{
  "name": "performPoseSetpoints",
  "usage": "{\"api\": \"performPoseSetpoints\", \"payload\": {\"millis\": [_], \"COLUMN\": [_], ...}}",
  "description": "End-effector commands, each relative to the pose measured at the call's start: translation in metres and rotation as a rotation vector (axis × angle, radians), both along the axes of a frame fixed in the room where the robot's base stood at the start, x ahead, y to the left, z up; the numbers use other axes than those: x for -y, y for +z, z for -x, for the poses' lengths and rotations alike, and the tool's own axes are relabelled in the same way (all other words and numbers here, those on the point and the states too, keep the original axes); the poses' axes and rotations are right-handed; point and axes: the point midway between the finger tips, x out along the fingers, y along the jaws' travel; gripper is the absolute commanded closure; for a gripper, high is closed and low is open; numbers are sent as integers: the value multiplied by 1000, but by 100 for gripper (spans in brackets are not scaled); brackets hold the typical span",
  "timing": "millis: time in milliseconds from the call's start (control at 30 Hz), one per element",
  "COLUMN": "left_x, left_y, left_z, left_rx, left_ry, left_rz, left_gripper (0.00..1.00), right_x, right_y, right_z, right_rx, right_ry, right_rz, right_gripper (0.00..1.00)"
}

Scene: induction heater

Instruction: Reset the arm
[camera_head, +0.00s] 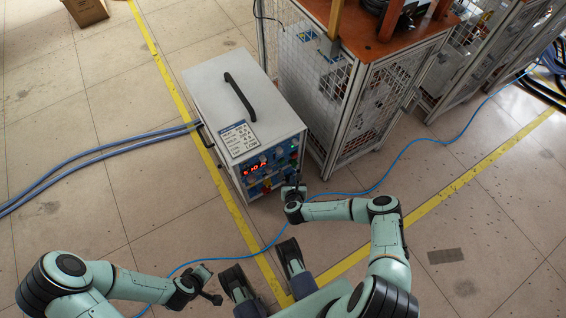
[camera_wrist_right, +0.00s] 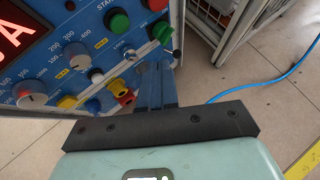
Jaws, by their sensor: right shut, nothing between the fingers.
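The induction heater (camera_head: 215,85) is a white box with a black top handle, a label and a blue front panel (camera_head: 258,182) with a lit red display. My right gripper (camera_head: 294,189) is close in front of the panel's right side. In the right wrist view its blue fingers (camera_wrist_right: 155,68) are together and empty, just below the green and red buttons (camera_wrist_right: 119,23) and right of the yellow and red sockets (camera_wrist_right: 122,93). Whether the fingertips touch the panel, I cannot tell. My left gripper (camera_head: 212,297) is low in the head view, away from the heater; its jaws are too small to read.
A mesh-sided cabinet (camera_head: 375,105) with an orange-brown top stands right of the heater. Blue hoses (camera_head: 95,155) run from the heater's left side. A thin blue cable (camera_head: 415,140) crosses the floor past my right arm. The floor at left is mostly clear, with a cardboard box (camera_head: 86,10) at the back.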

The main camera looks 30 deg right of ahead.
Motion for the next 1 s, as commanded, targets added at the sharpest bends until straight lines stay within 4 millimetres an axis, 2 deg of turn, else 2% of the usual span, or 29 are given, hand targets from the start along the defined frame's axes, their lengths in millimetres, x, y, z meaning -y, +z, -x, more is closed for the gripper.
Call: {"api": "performPoseSetpoints", "payload": {"millis": [567,667,767,867,900,1000], "left_x": [0,0,2,4,6,9], "left_y": [0,0,0,1,1,2], "left_z": [0,0,1,2,3,4], "left_rx": [0,0,-2,-6,-6,-10], "left_ry": [0,0,-3,-7,-10,-15], "left_rz": [0,1,4,8,11,17], "left_gripper": [100,100,100,100,100,100], "right_x": [0,-7,-35,-81,-99,-132], "right_y": [0,3,11,22,26,33], "right_z": [0,-2,-4,5,14,48], "right_rx": [1,-10,-50,-123,-155,-229], "right_ry": [1,47,238,586,752,1175], "right_rz": [1,21,106,280,374,628], "right_gripper": [100,100,100,100,100,100]}}
